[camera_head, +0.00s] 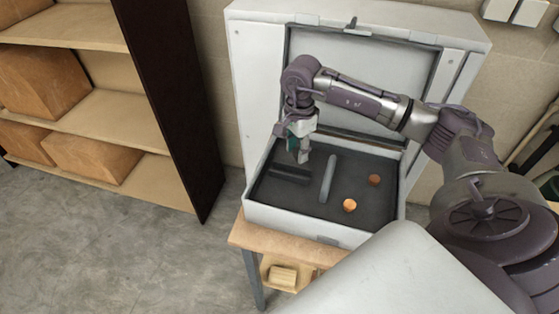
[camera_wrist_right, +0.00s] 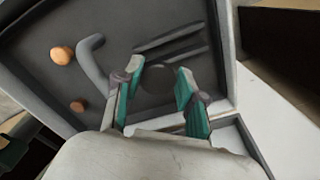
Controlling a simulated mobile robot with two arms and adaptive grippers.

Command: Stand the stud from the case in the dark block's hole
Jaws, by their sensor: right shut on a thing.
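My right gripper (camera_head: 300,154) is over the left back part of the open case (camera_head: 285,222), pointing down. In the right wrist view its fingers (camera_wrist_right: 160,75) stand apart with a dark round thing (camera_wrist_right: 157,79) between the tips. It looks like the end of the stud, held end-on; its length is hidden. In the case, dark parallel bars (camera_head: 290,175) lie below the gripper and also show in the wrist view (camera_wrist_right: 170,38). I cannot make out a dark block with a hole.
The raised lid (camera_head: 260,85) stands behind.

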